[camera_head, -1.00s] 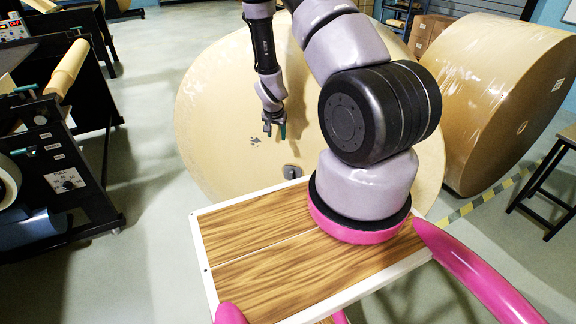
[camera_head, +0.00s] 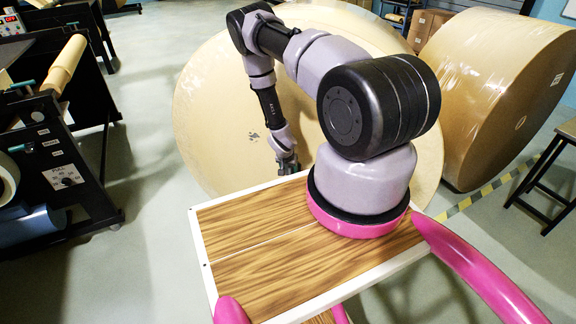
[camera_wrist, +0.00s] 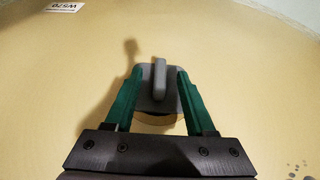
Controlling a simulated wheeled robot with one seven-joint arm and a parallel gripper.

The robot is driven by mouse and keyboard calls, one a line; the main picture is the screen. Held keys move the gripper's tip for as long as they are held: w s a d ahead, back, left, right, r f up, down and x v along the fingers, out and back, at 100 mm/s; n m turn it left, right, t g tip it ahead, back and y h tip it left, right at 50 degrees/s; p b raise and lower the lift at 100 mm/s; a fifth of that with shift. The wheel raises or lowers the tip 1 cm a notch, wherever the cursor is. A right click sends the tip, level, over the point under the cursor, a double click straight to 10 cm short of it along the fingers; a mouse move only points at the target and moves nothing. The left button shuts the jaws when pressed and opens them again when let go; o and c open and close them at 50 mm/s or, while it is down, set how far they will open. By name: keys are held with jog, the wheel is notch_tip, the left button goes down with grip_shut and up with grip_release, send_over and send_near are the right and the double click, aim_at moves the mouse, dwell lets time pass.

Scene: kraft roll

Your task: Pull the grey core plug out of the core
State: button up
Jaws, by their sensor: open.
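The grey core plug (camera_wrist: 160,78) sits at the face of the large kraft roll (camera_wrist: 60,95) in the wrist view, with an upright handle bar at its middle. A dark crescent of the core's edge shows just below it. My gripper (camera_wrist: 156,75) is open, with one green finger on each side of the plug's handle; I cannot tell whether they touch the plug. In the head view my gripper (camera_head: 288,165) is at the roll's face, just beyond the wooden top, and hides the plug.
A second wrapped roll (camera_head: 490,100) stands at the right, near a dark stool (camera_head: 550,175). A black machine (camera_head: 60,150) with a paper-wound roller stands at the left. Grey floor is free between the machine and the large roll.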

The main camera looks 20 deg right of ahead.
jog(key=shift+x, duration=1.05)
grip_shut()
jog(key=s+a, duration=0.8)
jog(key=s, duration=0.1)
jog(key=shift+s+a, duration=0.35)
dwell(1.0)
